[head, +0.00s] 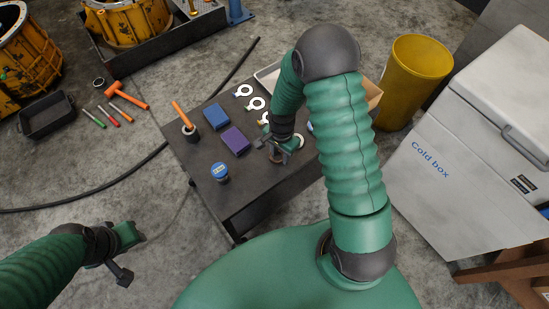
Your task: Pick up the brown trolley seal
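The dark trolley (255,192) stands in front of me with several ring-shaped seals on its top. A small brown thing (277,158), which looks like the brown seal, shows just under my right gripper (275,148). The gripper covers part of it, and I cannot tell whether they touch. My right gripper points down at the trolley top with its fingers apart. My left gripper (128,256) is open and empty over the floor, left of the trolley.
Pale rings (244,90) lie behind my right gripper. A blue box (216,117), a purple box (236,140), a blue-lidded jar (220,172) and an orange-handled tool (183,114) are on the trolley's left side. A yellow bin (416,75) and the cold box (475,150) stand right.

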